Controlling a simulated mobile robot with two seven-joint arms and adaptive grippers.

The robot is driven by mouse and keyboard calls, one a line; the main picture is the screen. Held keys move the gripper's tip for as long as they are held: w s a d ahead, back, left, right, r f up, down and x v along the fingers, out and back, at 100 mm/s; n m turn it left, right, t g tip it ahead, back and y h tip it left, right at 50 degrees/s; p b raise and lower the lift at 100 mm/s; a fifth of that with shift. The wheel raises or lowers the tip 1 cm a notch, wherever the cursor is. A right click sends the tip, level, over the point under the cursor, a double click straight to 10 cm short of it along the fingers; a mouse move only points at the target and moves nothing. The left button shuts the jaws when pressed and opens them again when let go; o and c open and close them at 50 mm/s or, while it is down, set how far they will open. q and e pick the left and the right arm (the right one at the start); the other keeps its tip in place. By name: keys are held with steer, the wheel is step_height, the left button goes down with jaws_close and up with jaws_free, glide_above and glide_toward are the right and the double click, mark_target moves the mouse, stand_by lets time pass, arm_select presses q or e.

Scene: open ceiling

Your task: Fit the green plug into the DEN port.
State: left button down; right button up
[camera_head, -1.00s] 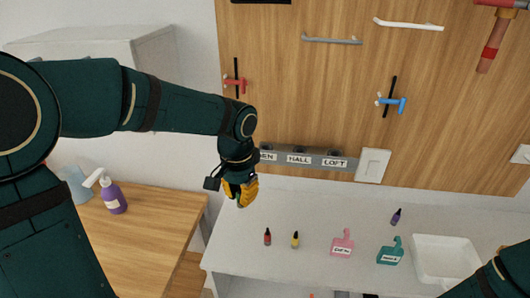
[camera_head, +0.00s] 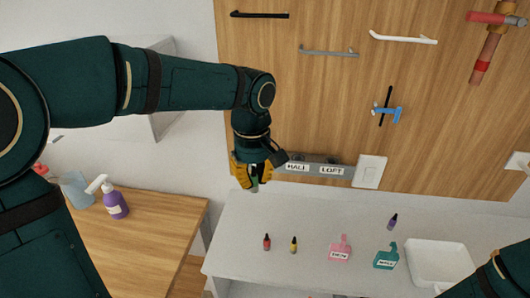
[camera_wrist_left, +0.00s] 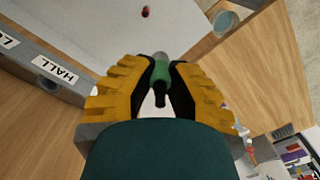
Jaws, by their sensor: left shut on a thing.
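My left gripper (camera_head: 253,177) has yellow fingers and is shut on a green plug (camera_head: 255,185). In the left wrist view the green plug (camera_wrist_left: 160,72) sits between the yellow fingers, with a grey end pointing away and a dark end toward me. The grey port strip (camera_head: 315,170) is on the wood wall, just right of the gripper, with HALL and LOFT labels readable. The DEN port is hidden behind my gripper and wrist in the head view. I cannot tell whether the plug touches the strip. Only part of my right arm (camera_head: 500,275) shows at the lower right.
A white switch plate (camera_head: 369,172) is beside the strip.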

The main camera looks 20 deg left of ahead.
arm_select(q)
steer(key=w+a, duration=0.1)
steer(key=w, duration=0.3)
steer(key=w+a+p, duration=0.1)
steer(key=w, duration=0.4)
steer(key=w+a+p, duration=0.1)
steer(key=w, duration=0.4)
steer(key=shift+a, duration=0.2)
steer(key=shift+w+a+f, duration=0.1)
steer(key=shift+w+a, duration=0.05)
steer(key=shift+w, duration=0.5)
step_height(320, 180, down, 4)
steer(key=shift+r, duration=0.25)
steer(key=shift+f, duration=0.2)
steer(key=c, duration=1.3)
jaws_free()
steer(key=shift+f, duration=0.1)
steer(key=shift+s+f, duration=0.15)
